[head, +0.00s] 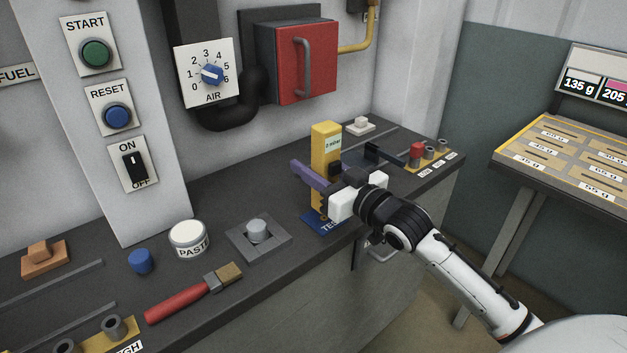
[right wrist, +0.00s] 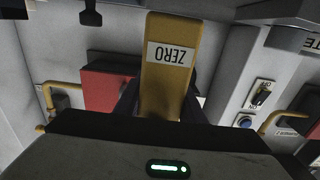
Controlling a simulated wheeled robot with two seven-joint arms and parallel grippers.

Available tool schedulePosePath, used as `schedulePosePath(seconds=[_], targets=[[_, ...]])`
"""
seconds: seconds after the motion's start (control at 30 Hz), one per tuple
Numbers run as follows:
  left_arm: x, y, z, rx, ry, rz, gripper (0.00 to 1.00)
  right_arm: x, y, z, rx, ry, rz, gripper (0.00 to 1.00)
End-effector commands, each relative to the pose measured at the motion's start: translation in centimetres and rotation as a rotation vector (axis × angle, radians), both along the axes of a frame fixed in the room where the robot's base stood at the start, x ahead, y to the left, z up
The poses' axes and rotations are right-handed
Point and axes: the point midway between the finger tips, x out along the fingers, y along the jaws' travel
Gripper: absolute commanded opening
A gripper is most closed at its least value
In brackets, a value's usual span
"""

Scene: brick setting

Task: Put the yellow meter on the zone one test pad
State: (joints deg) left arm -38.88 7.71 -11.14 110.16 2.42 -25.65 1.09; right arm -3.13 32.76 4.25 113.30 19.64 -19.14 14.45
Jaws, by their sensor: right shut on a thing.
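The yellow meter (head: 325,142) is an upright yellow block with a white label, and my right gripper (head: 335,185) is shut on it. In the right wrist view the meter (right wrist: 167,80) rises between the fingers, and its label reads ZERO upside down. The meter's lower end is over the blue test pad (head: 322,226), whose lettering is partly covered by the gripper. I cannot tell whether the meter's base touches the pad. My left gripper is not in view.
A grey fixture (head: 258,245), a paste tin (head: 188,239) and a red-handled brush (head: 190,297) are farther left on the dark bench. A dark tray-like thing (head: 378,157) and several small posts stand to the right.

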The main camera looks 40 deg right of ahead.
Motion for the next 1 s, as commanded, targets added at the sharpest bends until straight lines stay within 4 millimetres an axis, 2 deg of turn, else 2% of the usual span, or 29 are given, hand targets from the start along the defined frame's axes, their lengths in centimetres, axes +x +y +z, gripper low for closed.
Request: schedulePosePath(seconds=[0.1, 0.2, 0.57, 0.6, 0.67, 0.7, 1.0], targets=[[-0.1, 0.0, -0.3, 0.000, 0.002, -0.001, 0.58, 0.0, 0.0, -2.0, 0.001, 0.003, 0.000, 0.08], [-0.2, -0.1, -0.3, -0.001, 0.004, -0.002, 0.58, 0.0, 0.0, -2.8, 0.001, 0.000, 0.000, 0.08], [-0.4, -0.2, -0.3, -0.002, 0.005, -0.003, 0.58, 0.0, 0.0, -3.1, 0.000, 0.000, 0.000, 0.08], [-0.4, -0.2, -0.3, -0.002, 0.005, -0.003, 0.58, 0.0, 0.0, -3.2, 0.000, 0.001, 0.000, 0.41], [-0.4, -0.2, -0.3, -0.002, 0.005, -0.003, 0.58, 0.0, 0.0, -3.2, 0.000, 0.002, 0.000, 0.51], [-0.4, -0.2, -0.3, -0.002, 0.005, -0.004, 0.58, 0.0, 0.0, -3.2, 0.000, 0.002, 0.000, 0.54], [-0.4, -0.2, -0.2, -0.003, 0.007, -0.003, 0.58, 0.0, 0.0, -3.0, 0.000, 0.001, 0.001, 0.54]])
